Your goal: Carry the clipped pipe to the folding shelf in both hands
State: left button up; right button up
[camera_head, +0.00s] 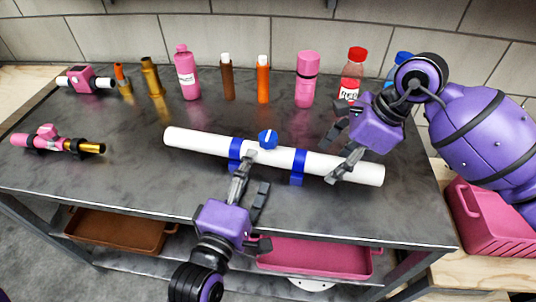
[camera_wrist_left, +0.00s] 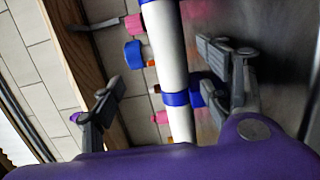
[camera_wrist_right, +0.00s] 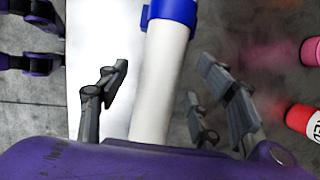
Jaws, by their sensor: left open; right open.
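A white pipe (camera_head: 200,142) lies across the dark table, with two blue clips (camera_head: 298,165) and a blue knob (camera_head: 268,139) on it. My left gripper (camera_head: 252,180) is open at the pipe's front side near the left clip. In the left wrist view the pipe (camera_wrist_left: 165,45) runs between its spread fingers. My right gripper (camera_head: 338,156) is open over the pipe's right part. In the right wrist view the pipe (camera_wrist_right: 163,80) runs between its open fingers, just beyond a blue clip (camera_wrist_right: 172,12). I cannot make out a folding shelf for certain.
Several bottles stand behind the pipe, including a pink bottle (camera_head: 187,75) and a red-capped jar (camera_head: 353,72). A pink and gold fitting (camera_head: 60,142) lies at the left. Below are a brown tray (camera_head: 118,232) and a pink tray (camera_head: 315,257). A pink crate (camera_head: 490,226) stands at right.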

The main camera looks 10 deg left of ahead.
aim_at(261, 153)
pick_arm(q)
jog(key=w, duration=0.4)
jog(key=w+d, duration=0.1)
jog(key=w, duration=0.1)
jog(key=shift+w+r, duration=0.1)
jog(key=shift+w, duration=0.3)
pick_arm(e)
jog(key=x, duration=0.3)
jog(key=shift+f, duration=0.2)
pick_arm(q)
jog(key=shift+c, duration=0.5)
pick_arm(e)
jog(key=shift+c, duration=0.5)
pick_arm(q)
jog(key=c, duration=1.1)
pick_arm(e)
jog(key=c, duration=1.1)
pick_arm(q)
jog(key=shift+c, duration=0.5)
pick_arm(e)
grip_shut()
